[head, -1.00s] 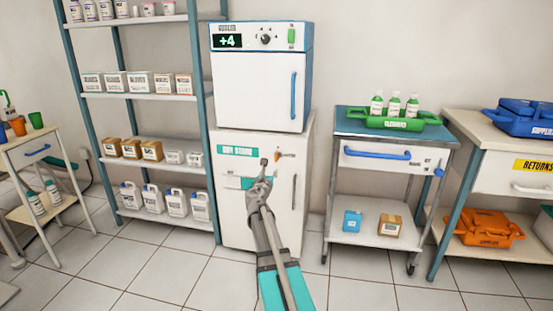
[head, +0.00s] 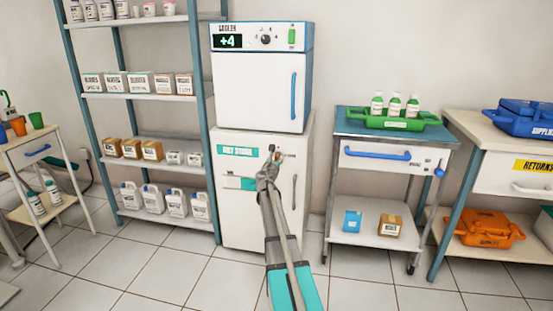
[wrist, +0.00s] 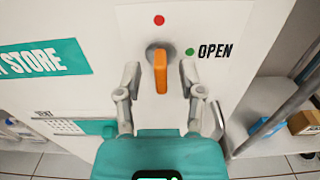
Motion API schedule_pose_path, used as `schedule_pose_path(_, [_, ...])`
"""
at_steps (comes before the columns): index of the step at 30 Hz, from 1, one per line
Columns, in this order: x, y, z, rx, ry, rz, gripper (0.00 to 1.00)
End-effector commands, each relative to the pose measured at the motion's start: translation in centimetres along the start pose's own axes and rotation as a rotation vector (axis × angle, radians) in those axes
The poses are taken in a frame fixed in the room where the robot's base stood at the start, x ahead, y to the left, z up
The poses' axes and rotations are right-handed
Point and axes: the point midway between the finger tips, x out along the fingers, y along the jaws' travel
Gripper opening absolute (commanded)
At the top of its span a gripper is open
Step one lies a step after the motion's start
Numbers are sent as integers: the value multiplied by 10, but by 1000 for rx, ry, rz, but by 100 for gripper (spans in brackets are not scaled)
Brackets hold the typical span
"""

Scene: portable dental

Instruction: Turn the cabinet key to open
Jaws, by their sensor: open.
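The cabinet (head: 240,213) is the white lower unit with a teal label, below the cooler. In the wrist view its orange key (wrist: 160,72) points straight down from a dark round lock. A red dot (wrist: 159,20) is above the key, and a green dot (wrist: 189,51) beside the word OPEN is to its right. My gripper (wrist: 160,75) is open, with one finger on each side of the key and a gap on both sides. In the head view my gripper (head: 271,157) is in front of the lock and mostly hides the key.
A cooler (head: 255,85) stands on the cabinet. A shelf rack (head: 150,96) is close on the left, and a cart (head: 385,165) with a green tray is on the right. The cabinet's vertical handle (head: 294,190) is right of my arm. Floor in front is clear.

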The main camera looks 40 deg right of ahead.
Motion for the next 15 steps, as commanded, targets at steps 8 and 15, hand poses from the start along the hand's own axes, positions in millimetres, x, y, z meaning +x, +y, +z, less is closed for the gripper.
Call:
schedule_pose_path(8, [15,-1,0,0,0,-1,50])
schedule_pose_path(15, [15,-1,0,0,0,-1,50])
